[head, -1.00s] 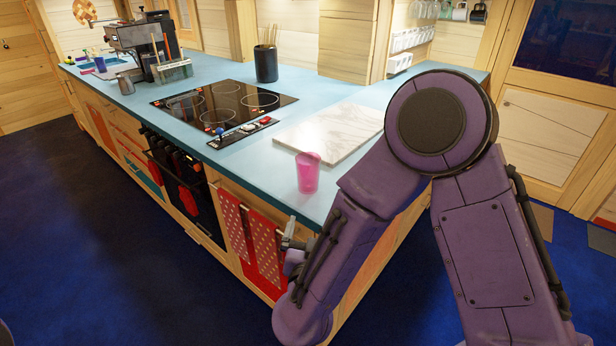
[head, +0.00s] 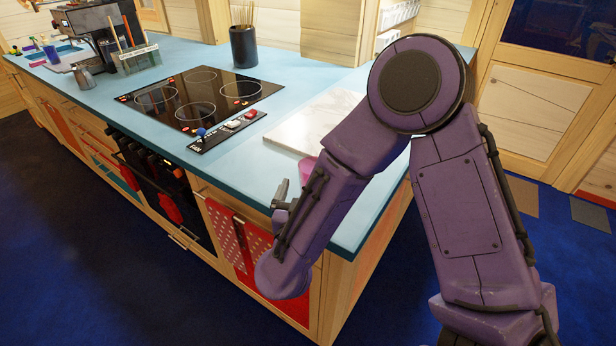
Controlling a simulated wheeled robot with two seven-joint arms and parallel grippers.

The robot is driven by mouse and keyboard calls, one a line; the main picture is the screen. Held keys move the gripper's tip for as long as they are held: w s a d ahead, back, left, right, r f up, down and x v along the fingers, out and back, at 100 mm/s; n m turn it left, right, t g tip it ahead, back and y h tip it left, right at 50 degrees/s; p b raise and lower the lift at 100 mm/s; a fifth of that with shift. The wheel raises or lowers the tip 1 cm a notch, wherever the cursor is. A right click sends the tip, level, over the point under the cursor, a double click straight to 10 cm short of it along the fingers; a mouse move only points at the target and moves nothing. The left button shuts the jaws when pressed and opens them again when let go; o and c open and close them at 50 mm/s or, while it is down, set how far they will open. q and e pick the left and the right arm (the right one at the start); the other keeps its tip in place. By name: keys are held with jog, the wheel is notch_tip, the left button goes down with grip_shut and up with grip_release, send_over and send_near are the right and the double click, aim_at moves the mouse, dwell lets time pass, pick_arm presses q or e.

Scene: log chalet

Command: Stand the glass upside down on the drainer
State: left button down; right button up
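A pink see-through glass (head: 308,167) stands on the blue counter in front of the marble board; my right arm hides most of it. My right gripper (head: 282,196) is at the counter's front edge, left of and nearer than the glass. Only a small grey part of it shows beside my forearm, so its opening is unclear. My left gripper is out of view. I cannot make out a drainer for sure; a pale sink area (head: 62,55) with small coloured items lies at the counter's far left end.
A black cooktop (head: 200,98) with a control strip lies mid-counter, left of the marble board (head: 315,122). A dark utensil holder (head: 243,48) stands behind it. A coffee machine (head: 95,30), a metal jug (head: 83,77) and a rack (head: 135,60) stand farther left. Blue floor is clear in front.

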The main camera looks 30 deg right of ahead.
jog(key=p+x, duration=0.1)
jog(key=x, duration=0.2)
jog(key=p+x, duration=0.1)
jog(key=x, duration=0.2)
jog(key=shift+w+a+f, duration=0.1)
jog(key=shift+w+f, duration=0.1)
jog(key=shift+w, duration=0.2)
jog(key=shift+w+d+f, duration=0.1)
jog(key=shift+w+d, duration=0.1)
jog(key=shift+d, duration=0.2)
jog(key=shift+a, duration=0.1)
jog(key=c, duration=1.3)
